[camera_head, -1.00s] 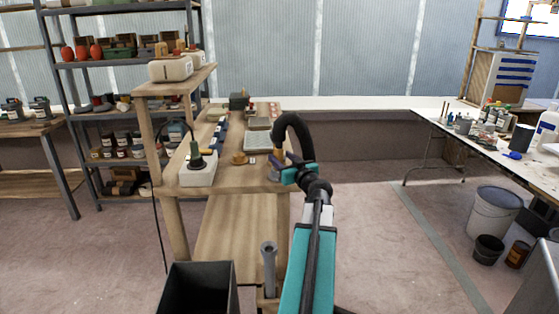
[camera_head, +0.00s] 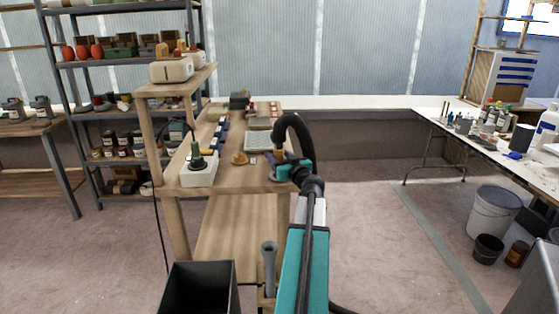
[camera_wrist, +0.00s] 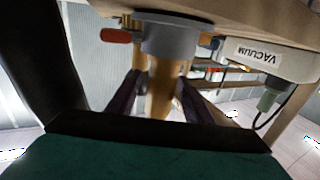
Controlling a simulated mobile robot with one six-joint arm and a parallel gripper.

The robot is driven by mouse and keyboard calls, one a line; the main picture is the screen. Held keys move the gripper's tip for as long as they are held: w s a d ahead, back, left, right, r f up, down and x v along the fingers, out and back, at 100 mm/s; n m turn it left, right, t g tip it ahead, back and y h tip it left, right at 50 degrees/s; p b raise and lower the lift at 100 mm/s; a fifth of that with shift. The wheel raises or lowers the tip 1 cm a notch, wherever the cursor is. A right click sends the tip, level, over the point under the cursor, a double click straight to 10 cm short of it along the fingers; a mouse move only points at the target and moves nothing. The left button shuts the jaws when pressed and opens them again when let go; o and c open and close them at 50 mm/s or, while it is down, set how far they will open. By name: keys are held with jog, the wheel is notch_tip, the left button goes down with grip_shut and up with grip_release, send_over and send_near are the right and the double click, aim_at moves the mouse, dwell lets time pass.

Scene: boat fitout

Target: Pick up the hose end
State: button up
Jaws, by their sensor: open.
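In the wrist view, a tan, brass-like tube (camera_wrist: 162,90) runs out of a grey round fitting (camera_wrist: 168,38) and lies between the two fingers. It is probably the hose end, but I cannot be sure. My gripper (camera_wrist: 157,98) is open, with one dark finger on each side of the tube; I cannot tell whether either touches it. A red-orange lever (camera_wrist: 115,36) sticks out beside the fitting. In the head view, my gripper (camera_head: 279,159) is at the right edge of the wooden bench (camera_head: 228,186), mostly hidden by the teal wrist. A black arched tube rises just above it.
A white box marked VACUUM (camera_wrist: 268,58) is close to the fitting; it also shows on the bench in the head view (camera_head: 198,174). A small yellowish part (camera_head: 239,158) and a grey tray (camera_head: 257,142) lie left of my gripper.

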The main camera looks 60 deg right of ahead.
jog(key=shift+x, duration=1.05)
grip_shut()
